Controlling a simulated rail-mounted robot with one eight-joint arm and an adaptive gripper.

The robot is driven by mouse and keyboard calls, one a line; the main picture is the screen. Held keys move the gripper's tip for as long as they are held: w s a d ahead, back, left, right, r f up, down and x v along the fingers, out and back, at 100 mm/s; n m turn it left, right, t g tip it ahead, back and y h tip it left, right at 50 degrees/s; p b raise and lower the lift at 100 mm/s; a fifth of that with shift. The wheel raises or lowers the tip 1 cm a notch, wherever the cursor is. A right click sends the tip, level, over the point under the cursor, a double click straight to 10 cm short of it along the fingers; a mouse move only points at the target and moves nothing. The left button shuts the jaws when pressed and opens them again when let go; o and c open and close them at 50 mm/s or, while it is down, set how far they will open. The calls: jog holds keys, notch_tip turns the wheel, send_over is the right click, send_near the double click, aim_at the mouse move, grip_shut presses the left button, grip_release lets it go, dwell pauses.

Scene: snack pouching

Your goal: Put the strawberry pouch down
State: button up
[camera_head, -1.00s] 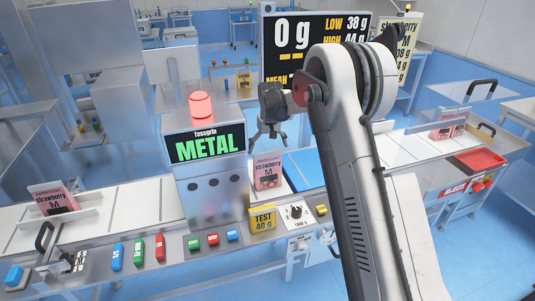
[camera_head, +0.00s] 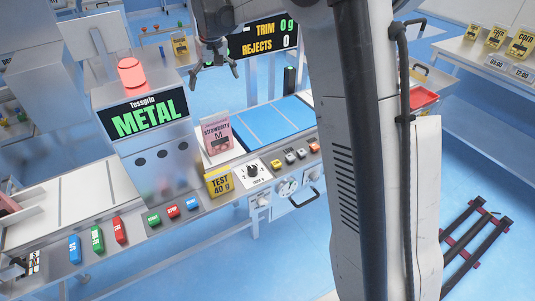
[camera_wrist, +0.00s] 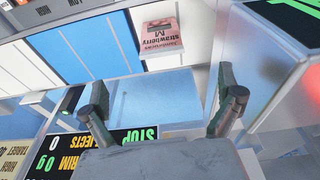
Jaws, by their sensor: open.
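The pink strawberry pouch (camera_head: 218,133) stands upright on a white conveyor surface, just right of the metal detector (camera_head: 150,150). It also shows in the wrist view (camera_wrist: 160,35), near the top centre, outside the fingers. My gripper (camera_head: 213,76) is open and empty above the pouch, with a clear gap between them in the picture. In the wrist view the spread fingers (camera_wrist: 152,92) have nothing between them. The detector screen reads METAL and its red lamp is lit.
A yellow TEST 40 g block (camera_head: 219,183) stands in front of the pouch. A blue belt (camera_head: 262,122) with free room runs to its right. A partly cut-off pink pack (camera_head: 7,205) is at the left edge. A red tray (camera_head: 422,98) sits behind my arm.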

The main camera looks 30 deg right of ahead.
jog(key=s+r+t, duration=0.1)
jog(key=s+r, duration=0.3)
jog(key=s, duration=0.6)
jog(key=s+r+t, duration=0.1)
jog(key=s+r, duration=0.3)
jog(key=s, duration=0.5)
jog(key=s+f+t, duration=0.1)
jog(key=s+f, duration=0.2)
jog(key=s, duration=0.7)
jog(key=s+f+t, duration=0.1)
jog(key=s+f, duration=0.3)
jog(key=s, duration=0.7)
jog(key=shift+s+m+t, duration=0.2)
jog(key=shift+m+t, duration=0.1)
jog(key=shift+m, duration=0.1)
jog(key=shift+s+d+f, duration=0.1)
jog(key=shift+s+f, duration=0.05)
jog(key=shift+s, duration=0.15)
jog(key=c, duration=1.4)
jog(key=shift+c, duration=0.2)
jog(key=shift+w, duration=0.1)
